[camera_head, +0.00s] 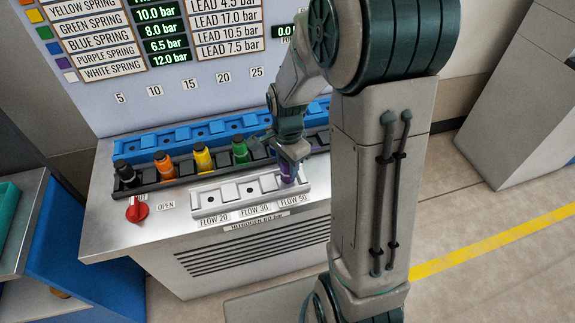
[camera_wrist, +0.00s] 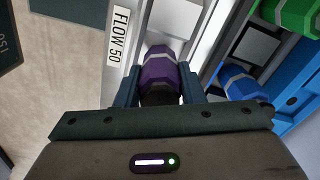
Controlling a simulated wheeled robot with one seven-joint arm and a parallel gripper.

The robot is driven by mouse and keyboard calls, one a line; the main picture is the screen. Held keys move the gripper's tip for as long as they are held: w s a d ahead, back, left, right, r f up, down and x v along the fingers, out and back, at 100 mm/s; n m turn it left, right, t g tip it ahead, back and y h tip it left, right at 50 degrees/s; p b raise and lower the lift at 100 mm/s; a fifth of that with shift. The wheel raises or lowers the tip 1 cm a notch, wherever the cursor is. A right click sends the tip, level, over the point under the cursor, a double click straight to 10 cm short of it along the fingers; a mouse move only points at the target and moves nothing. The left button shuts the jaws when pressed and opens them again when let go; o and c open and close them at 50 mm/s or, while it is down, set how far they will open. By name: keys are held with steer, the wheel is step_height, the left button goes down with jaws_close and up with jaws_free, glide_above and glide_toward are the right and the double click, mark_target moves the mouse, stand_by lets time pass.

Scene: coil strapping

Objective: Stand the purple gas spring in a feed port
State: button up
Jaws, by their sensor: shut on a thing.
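The purple gas spring (camera_head: 288,172) is upright at the FLOW 50 port, the rightmost port of the white feed block (camera_head: 231,206). My gripper (camera_head: 291,155) is above it and shut on its upper part. In the wrist view the purple spring (camera_wrist: 159,68) lies between my two fingers (camera_wrist: 160,88), beside the FLOW 50 label (camera_wrist: 120,35). Its foot and how deep it sits in the port are hard to see. The FLOW 20 and FLOW 30 ports are empty.
Behind stands a dark rack with black (camera_head: 126,174), orange (camera_head: 165,166), yellow (camera_head: 203,158) and green (camera_head: 240,151) springs. A blue spring (camera_wrist: 240,83) shows in the wrist view. A red valve handle (camera_head: 137,210) is at the left. A blue rail (camera_head: 190,133) lies behind.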

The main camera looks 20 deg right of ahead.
steer(key=shift+f, duration=0.65)
steer(key=shift+f, duration=0.25)
steer(key=o, duration=1.2)
steer(key=shift+r, duration=0.1)
steer(key=shift+r, duration=0.1)
